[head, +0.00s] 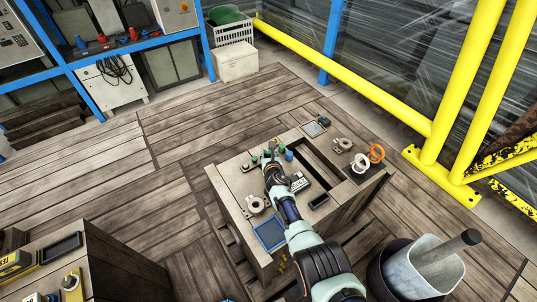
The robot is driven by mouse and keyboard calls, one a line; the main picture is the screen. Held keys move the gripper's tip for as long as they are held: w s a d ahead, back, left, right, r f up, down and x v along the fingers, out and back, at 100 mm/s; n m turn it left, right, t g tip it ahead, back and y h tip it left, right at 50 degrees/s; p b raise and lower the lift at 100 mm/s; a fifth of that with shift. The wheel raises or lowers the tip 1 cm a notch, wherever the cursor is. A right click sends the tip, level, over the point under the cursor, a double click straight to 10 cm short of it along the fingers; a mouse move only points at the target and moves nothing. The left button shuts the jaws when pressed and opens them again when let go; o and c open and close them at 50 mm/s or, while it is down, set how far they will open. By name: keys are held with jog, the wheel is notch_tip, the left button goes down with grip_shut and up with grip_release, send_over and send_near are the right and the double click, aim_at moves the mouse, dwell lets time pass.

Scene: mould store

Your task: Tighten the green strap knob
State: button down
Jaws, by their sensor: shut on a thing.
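My gripper (269,158) reaches down to the far edge of the wooden crate-like bench (232,190). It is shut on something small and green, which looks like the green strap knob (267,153). The fingers hide most of it, and its turn cannot be read at this size. Another small greenish part (254,158) stands just left of the gripper, and a blue-teal knob (289,155) stands just right of it.
A long slot opens at right. Yellow posts (463,90) stand further right.

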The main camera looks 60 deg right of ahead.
jog(key=shift+f+g+b, duration=0.25)
jog(key=shift+g+b, duration=0.05)
jog(key=shift+b, duration=0.1)
jog(key=m+b, duration=0.1)
jog(key=m+g+h+b, duration=0.1)
jog(key=shift+w+a+f+g+b, duration=0.2)
jog(key=shift+g+b, duration=0.1)
jog(key=shift+b, duration=0.1)
jog(key=m+g+h+b, duration=0.1)
jog(key=m+g+b, duration=0.2)
jog(key=b, duration=0.1)
jog(key=shift+w, duration=0.15)
jog(key=shift+m+g+b, duration=0.3)
jog(key=shift+g+b, duration=0.1)
jog(key=shift+g, duration=0.2)
jog(key=shift+r, duration=0.1)
jog(key=shift+w+d+r+m+h, duration=0.1)
jog(key=shift+d+r+m+h, duration=0.05)
jog(key=shift+r+m+h, duration=0.2)
jog(key=c, duration=1.2)
grip_release()
jog(key=shift+r, duration=0.1)
jog(key=o, duration=0.4)
